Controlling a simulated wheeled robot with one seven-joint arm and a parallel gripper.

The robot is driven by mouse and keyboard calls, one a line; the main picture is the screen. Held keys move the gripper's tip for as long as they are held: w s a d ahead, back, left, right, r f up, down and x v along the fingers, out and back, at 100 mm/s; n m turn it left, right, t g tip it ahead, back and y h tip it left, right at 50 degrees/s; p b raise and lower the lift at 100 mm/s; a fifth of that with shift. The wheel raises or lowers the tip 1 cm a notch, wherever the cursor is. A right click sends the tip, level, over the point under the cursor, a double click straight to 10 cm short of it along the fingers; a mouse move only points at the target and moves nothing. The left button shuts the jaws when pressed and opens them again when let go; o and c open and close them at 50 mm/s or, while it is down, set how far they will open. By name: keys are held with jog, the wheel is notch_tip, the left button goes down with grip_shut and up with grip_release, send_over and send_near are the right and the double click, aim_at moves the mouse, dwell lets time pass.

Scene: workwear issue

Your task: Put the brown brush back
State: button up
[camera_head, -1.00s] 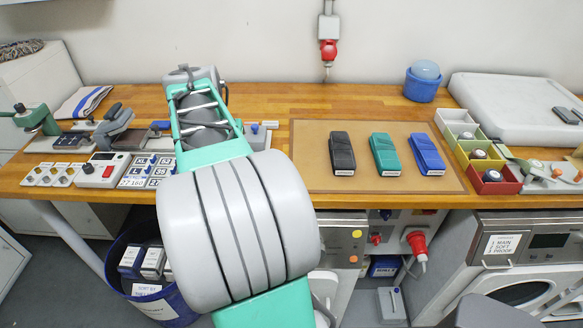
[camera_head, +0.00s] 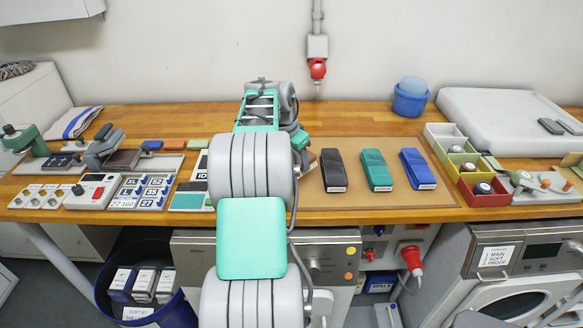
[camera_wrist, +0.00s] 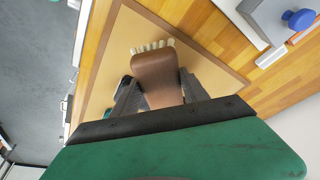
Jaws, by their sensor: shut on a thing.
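The brown brush (camera_wrist: 156,68) is between the two dark fingers of my gripper (camera_wrist: 158,88) in the wrist view. Its pale bristles show at its far end, with the tan mat behind it. In the head view my arm hides most of my gripper, and only a small brown bit of the brush (camera_head: 310,157) shows beside it. The tan mat (camera_head: 390,197) lies on the wooden bench. A black block (camera_head: 333,170), a green block (camera_head: 376,170) and a blue block (camera_head: 417,168) lie on it in a row. I cannot tell whether the brush touches the mat.
White, yellow and red bins (camera_head: 484,196) stand right of the mat. A blue tub with a ball (camera_head: 410,100) is at the back. A number panel (camera_head: 142,192) and a red-buttoned box (camera_head: 97,191) lie on the left. The mat's lower middle is clear.

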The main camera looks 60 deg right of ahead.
jog(key=f, duration=0.1)
jog(key=w+d+f, duration=0.1)
jog(key=w+f, duration=0.1)
jog(key=shift+w+d+f+p, duration=0.2)
jog(key=shift+d+f+p, duration=0.1)
jog(key=shift+d+p, duration=0.05)
notch_tip(320, 180, down, 3)
jog(key=shift+w+d+f+p, duration=0.1)
jog(key=shift+f+p, duration=0.05)
jog(key=shift+p, duration=0.5)
jog(key=shift+f, duration=0.15)
jog(key=o, duration=1.4)
jog(key=shift+o, duration=0.2)
